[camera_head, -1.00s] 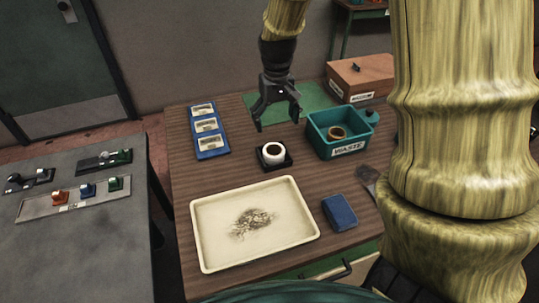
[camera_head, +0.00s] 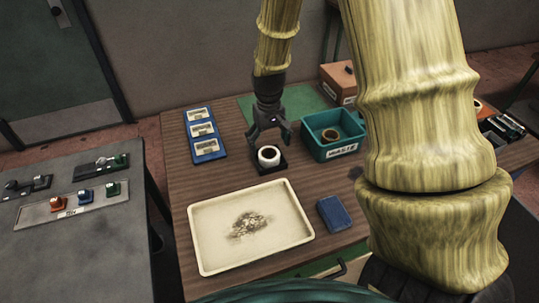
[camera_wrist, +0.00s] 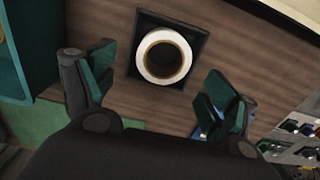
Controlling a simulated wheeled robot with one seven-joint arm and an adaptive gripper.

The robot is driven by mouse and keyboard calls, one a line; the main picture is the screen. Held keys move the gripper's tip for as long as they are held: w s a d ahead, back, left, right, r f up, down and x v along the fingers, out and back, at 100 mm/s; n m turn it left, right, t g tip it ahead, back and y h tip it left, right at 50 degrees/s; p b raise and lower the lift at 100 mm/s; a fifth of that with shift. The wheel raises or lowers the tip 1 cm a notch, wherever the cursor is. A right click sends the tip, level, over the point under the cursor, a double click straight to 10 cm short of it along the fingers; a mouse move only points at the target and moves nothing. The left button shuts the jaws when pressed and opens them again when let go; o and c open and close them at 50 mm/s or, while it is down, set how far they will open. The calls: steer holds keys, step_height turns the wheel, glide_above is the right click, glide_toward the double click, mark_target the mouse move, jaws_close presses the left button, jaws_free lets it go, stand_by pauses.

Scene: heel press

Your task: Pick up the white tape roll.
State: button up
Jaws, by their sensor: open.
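The white tape roll (camera_head: 268,157) sits on a small dark square base on the wooden table, with its round hole facing up. In the wrist view the roll (camera_wrist: 164,56) shows as a white ring around a brown core, lying ahead of and between my fingers. My gripper (camera_head: 270,138) points down just above and behind the roll. In the wrist view my gripper (camera_wrist: 160,95) is open, with a green-padded finger on each side and nothing between the tips. I see no contact with the roll.
A teal waste bin (camera_head: 317,152) holding a brown ring stands close to the right. A blue three-panel tray (camera_head: 208,148) lies left. A cream tray (camera_head: 205,252) and a blue block (camera_head: 334,213) lie in front. Bare wood (camera_head: 200,185) surrounds the roll's base.

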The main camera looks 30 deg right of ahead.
mark_target(268, 149)
steer(key=shift+w+a+f+p, duration=0.1)
steer(key=shift+f+p, duration=0.4)
steer(key=shift+f, duration=1.2)
steer(key=c, duration=1.1)
